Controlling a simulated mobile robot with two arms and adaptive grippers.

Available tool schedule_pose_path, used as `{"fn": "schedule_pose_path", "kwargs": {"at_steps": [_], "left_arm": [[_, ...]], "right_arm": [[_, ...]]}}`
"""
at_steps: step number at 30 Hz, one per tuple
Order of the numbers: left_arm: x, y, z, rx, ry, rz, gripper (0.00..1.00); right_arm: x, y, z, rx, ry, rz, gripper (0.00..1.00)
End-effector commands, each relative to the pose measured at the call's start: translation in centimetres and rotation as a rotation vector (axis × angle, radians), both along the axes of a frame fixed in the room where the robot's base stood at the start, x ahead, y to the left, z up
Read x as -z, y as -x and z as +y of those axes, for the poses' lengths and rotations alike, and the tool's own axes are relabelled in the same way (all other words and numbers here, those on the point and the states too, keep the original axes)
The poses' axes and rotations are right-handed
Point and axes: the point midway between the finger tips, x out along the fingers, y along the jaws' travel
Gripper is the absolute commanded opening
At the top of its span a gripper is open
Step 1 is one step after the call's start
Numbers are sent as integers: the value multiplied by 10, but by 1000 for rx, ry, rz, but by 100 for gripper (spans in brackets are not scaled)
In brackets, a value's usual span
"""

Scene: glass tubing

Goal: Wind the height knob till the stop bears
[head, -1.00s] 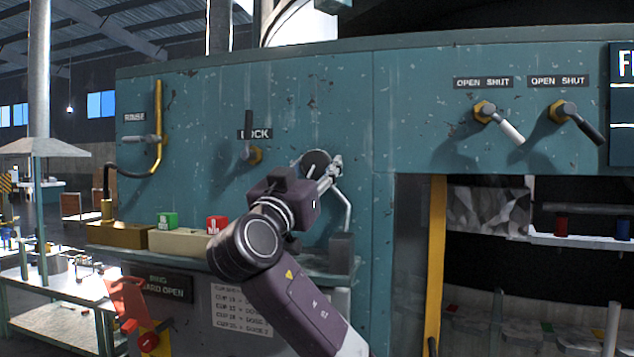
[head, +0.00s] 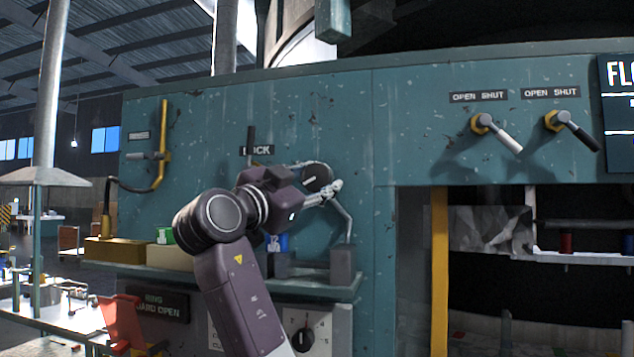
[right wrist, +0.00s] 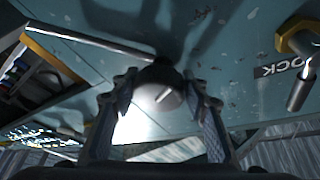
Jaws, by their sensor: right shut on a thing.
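A round dark knob (head: 318,177) with a white pointer mark sits on the teal panel, to the right of the LOCK lever. In the right wrist view the knob (right wrist: 160,97) shows between the two fingers, its white mark slanting. My right gripper (head: 325,192) is at the knob with its fingers shut on the knob's sides; it also shows in the right wrist view (right wrist: 160,100). The knob carries no readable label, and I cannot pick out the stop. My left gripper is not in view.
The LOCK lever (head: 250,140) is close by on the left. A bent rod and a grey block (head: 342,264) are below the knob on the shelf (head: 225,277). A black dial (head: 299,332) is lower down. Two OPEN SHUT levers (head: 497,132) (head: 571,130) are at upper right.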

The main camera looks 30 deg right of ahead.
Motion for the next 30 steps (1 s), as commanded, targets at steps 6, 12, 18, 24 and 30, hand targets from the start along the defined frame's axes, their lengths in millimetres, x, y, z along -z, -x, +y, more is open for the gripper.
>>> {"fn": "schedule_pose_path", "kwargs": {"at_steps": [6, 12, 18, 24, 30], "left_arm": [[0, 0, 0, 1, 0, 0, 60], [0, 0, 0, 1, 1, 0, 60], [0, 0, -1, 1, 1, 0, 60], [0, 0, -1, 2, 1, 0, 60], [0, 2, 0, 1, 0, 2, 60]], "right_arm": [[0, 0, 0, 1, -6, -8, 17], [0, 0, 0, 0, -7, -7, 17], [0, 0, 0, 1, -6, -8, 59], [0, 0, 0, 1, -6, -7, 59], [3, 4, 10, -3, -6, -8, 59]]}}
